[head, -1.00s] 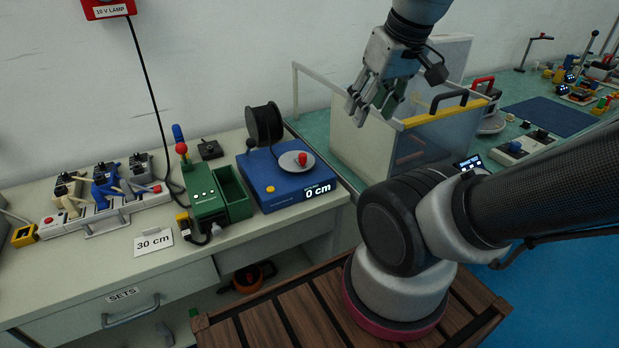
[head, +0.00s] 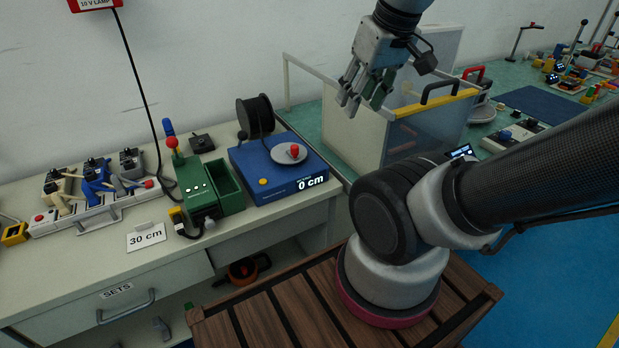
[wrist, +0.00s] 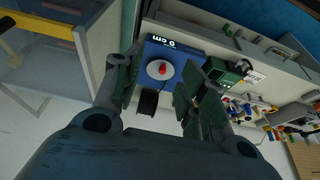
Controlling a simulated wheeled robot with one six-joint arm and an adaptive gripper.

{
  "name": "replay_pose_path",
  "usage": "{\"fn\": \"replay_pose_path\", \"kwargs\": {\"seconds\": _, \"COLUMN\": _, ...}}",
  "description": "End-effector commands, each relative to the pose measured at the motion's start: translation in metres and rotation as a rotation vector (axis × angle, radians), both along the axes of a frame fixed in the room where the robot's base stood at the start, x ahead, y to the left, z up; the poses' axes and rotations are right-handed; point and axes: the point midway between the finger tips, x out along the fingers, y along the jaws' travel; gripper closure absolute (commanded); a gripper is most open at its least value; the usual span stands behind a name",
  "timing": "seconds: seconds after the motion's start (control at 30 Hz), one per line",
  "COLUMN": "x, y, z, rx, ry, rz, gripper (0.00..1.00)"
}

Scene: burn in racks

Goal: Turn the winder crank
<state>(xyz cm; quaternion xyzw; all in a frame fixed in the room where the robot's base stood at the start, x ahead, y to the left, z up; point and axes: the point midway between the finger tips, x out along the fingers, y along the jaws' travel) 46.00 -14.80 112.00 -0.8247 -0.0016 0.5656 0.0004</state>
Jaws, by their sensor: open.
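The winder is a blue box (head: 285,181) on the bench with a "0 cm" display at its front corner. A grey crank disc (head: 283,154) with a red knob (head: 294,150) sits on its top. A black spool (head: 256,117) stands at its back. My gripper (head: 362,100) is open and empty, raised well above and to the right of the winder, apart from it. In the wrist view the red knob (wrist: 162,70) and the disc (wrist: 153,69) show between the open fingers (wrist: 153,105), farther off.
A green device with a bin (head: 224,183) stands left of the winder. A "30 cm" card (head: 146,236) lies on the bench near its front. A clear-walled case with a yellow edge (head: 436,104) stands under and right of my gripper. A "SETS" drawer (head: 120,300) is below.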

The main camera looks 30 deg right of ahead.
Motion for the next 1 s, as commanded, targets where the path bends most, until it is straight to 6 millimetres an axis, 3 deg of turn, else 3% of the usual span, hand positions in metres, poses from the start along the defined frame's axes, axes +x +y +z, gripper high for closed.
{"fn": "replay_pose_path", "kwargs": {"seconds": 0.17, "x": 0.013, "y": 0.005, "z": -0.024, "rx": -0.002, "ry": 0.128, "rz": 0.022, "gripper": 0.59}}
{"fn": "replay_pose_path", "kwargs": {"seconds": 0.37, "x": 0.058, "y": 0.016, "z": -0.060, "rx": -0.024, "ry": 0.317, "rz": 0.120, "gripper": 0.59}}
{"fn": "replay_pose_path", "kwargs": {"seconds": 0.73, "x": 0.157, "y": 0.038, "z": -0.138, "rx": -0.117, "ry": 0.440, "rz": 0.748, "gripper": 0.59}}
{"fn": "replay_pose_path", "kwargs": {"seconds": 0.9, "x": 0.189, "y": 0.042, "z": -0.136, "rx": -0.185, "ry": 0.356, "rz": 1.037, "gripper": 0.59}}
{"fn": "replay_pose_path", "kwargs": {"seconds": 1.0, "x": 0.194, "y": 0.042, "z": -0.135, "rx": -0.215, "ry": 0.328, "rz": 1.153, "gripper": 0.59}}
